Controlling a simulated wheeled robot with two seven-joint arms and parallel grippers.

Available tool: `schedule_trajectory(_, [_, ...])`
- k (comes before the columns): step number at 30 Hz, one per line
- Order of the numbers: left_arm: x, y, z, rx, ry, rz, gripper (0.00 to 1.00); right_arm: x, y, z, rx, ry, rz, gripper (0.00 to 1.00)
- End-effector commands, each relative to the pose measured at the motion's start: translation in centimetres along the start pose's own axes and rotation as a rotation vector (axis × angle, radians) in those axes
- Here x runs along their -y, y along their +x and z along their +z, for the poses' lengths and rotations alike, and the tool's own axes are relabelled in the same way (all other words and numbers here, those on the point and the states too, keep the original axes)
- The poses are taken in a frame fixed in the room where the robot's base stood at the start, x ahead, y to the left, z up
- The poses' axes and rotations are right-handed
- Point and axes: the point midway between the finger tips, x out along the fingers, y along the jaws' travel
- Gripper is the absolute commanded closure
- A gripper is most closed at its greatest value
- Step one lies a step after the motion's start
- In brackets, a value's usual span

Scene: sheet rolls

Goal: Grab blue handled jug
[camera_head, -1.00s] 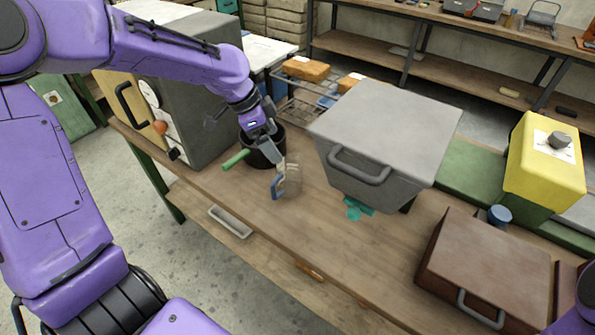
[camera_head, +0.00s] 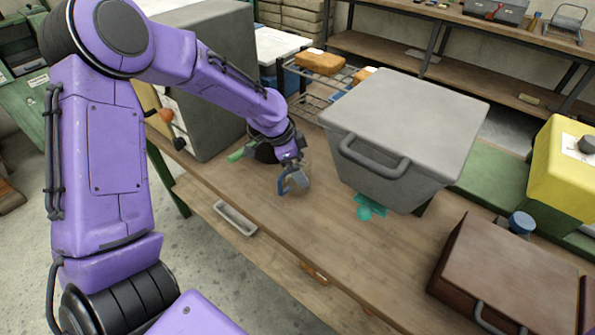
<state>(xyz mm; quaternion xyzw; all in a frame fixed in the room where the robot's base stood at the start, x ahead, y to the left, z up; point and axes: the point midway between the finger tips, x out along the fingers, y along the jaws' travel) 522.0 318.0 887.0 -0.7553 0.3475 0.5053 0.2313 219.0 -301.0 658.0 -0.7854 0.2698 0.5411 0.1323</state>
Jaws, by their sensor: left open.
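The jug with the blue handle (camera_head: 284,186) stands on the wooden workbench (camera_head: 331,236), left of the large grey bin. Its body is clear or greyish and partly hidden by my left gripper. My left gripper (camera_head: 294,172) is open and points down at the jug's top, right at the handle. I cannot tell whether the fingers touch the jug. My right gripper is not in view.
The grey bin (camera_head: 404,118) stands close on the right of the jug. A dark pot with a green handle (camera_head: 237,155) is behind my left wrist. A teal item (camera_head: 369,207) lies below the bin. A brown case (camera_head: 505,271) is at right.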

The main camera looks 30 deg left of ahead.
Motion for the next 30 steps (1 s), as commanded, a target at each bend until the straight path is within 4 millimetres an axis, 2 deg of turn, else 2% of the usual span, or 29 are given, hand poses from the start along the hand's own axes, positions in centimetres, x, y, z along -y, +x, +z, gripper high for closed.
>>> schedule_trajectory(7, [0.0, 0.5, -0.1, -0.001, 0.003, 0.000, 0.00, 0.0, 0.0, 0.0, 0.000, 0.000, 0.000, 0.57])
schedule_trajectory(8, [0.0, 0.5, -0.1, -0.001, 0.003, 0.000, 0.06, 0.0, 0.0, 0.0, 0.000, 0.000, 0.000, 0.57])
schedule_trajectory(12, [0.0, 0.5, -0.1, -0.001, 0.003, 0.000, 0.52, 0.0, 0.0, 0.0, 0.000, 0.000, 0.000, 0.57])
schedule_trajectory(23, [0.0, 0.0, -0.3, -0.001, 0.003, -0.001, 0.52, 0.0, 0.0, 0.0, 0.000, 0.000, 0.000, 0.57])
schedule_trajectory(26, [0.1, -1.0, -0.8, -0.002, 0.005, -0.003, 0.52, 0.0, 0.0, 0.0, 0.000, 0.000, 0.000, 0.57])
schedule_trajectory(29, [0.0, -2.9, -1.5, -0.002, 0.006, -0.004, 0.52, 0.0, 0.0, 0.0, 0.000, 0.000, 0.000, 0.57])
schedule_trajectory(30, [-0.7, -3.8, -1.3, -0.003, 0.006, -0.003, 0.52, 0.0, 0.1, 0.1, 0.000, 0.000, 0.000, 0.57])
